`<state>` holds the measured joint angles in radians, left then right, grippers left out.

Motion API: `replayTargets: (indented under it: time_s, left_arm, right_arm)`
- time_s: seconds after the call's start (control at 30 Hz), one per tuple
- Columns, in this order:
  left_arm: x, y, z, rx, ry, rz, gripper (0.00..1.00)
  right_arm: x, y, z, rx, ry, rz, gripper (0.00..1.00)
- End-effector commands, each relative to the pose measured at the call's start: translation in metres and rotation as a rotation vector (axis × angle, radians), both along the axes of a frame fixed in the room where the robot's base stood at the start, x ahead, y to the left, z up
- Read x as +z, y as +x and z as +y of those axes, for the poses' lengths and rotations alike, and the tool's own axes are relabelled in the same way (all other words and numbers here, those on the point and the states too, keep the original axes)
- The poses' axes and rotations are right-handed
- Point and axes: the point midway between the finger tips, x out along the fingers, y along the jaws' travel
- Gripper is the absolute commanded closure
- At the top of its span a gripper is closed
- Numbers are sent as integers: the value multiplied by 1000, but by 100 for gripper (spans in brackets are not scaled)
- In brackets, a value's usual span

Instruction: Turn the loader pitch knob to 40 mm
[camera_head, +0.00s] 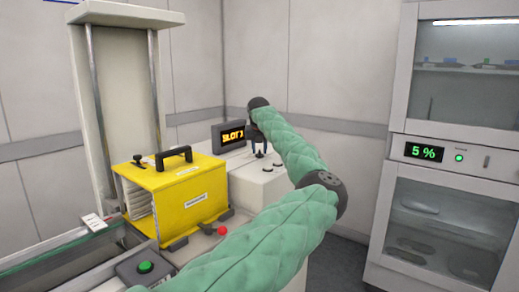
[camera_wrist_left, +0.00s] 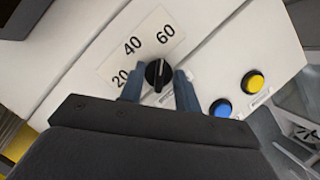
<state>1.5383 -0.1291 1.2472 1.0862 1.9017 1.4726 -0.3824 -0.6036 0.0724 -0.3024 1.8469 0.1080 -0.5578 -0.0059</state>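The loader pitch knob (camera_wrist_left: 158,75) is a small black knob with a white line, in the left wrist view. It sits by a white scale plate (camera_wrist_left: 112,68) printed 20, 40 and 60. In the head view my left gripper (camera_head: 258,146) is over the white cabinet top, and the knob cannot be made out. My right gripper is not in view.
Blue (camera_wrist_left: 220,108) and yellow (camera_wrist_left: 252,81) buttons sit right of the knob. A display reading SLOT (camera_head: 229,136) stands behind, a yellow magazine (camera_head: 180,200) to the left, with red (camera_head: 222,231) and green (camera_head: 145,267) buttons in front. A cabinet (camera_head: 398,150) showing 5 % stands right.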

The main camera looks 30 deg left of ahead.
Motion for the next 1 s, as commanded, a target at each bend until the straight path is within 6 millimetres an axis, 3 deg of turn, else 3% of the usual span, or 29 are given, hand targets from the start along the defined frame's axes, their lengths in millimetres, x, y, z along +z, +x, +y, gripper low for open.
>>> replayTargets:
  time_s: [0.07,0.2,1.0]
  left_arm:
    - [0,0,0,0,0,0,71]
    - [0,0,0,0,0,0,99]
    - [1,0,-1,44,0,0,100]
  right_arm:
    - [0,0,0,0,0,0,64]
    - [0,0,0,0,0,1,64]
    - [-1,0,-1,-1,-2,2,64]
